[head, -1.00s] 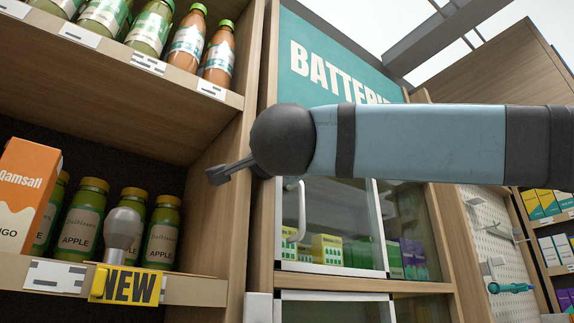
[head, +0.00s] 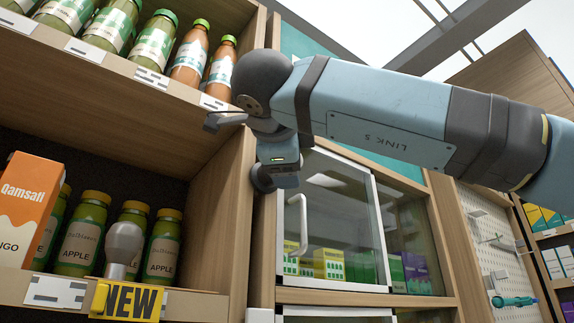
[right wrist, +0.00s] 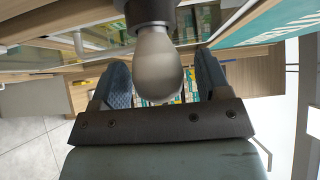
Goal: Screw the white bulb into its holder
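A pale grey-white bulb (head: 123,243) stands neck down at the shelf's front edge, beside the yellow NEW sign (head: 127,301). In the right wrist view a bulb (right wrist: 157,66) hangs from a dark round holder (right wrist: 150,11), glass end down. I cannot tell whether both views show the same bulb. My right gripper (right wrist: 163,90) is open, its two blue textured fingers apart on either side of the hanging bulb. Contact with the glass is not clear. In the head view my right arm reaches in from the right, its end beside the upright shelf panel. My left gripper is not in view.
Apple bottles (head: 162,248) and an orange carton (head: 26,208) stand on the lower shelf; more bottles (head: 153,45) line the upper one. A glass-doored cabinet (head: 330,225) is behind my arm. A pegboard (head: 495,250) is at the right.

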